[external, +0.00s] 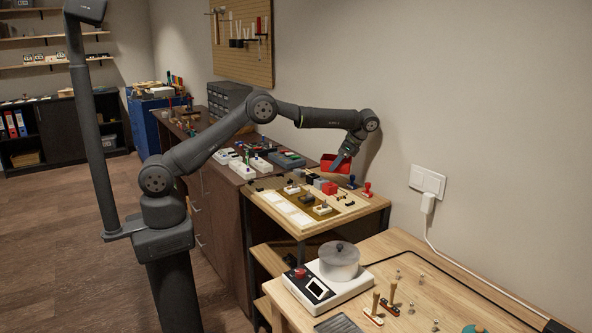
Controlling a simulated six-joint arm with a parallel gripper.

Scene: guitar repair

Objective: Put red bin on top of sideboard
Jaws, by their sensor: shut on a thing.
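The red bin (329,161) is in the external view, raised above the small light-wood table. My gripper (341,162) is shut on it and partly covers it. The bin looks tilted, and its inside is hard to make out. The dark brown sideboard (221,206), with drawers on its front, stands to the left of the light-wood table. Its top carries several white and green items at the near end and more things farther back.
The light-wood table (352,213) below the bin holds a white tray, small boxes and red stamp-like pieces. A pegboard (243,40) hangs on the wall behind the sideboard.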

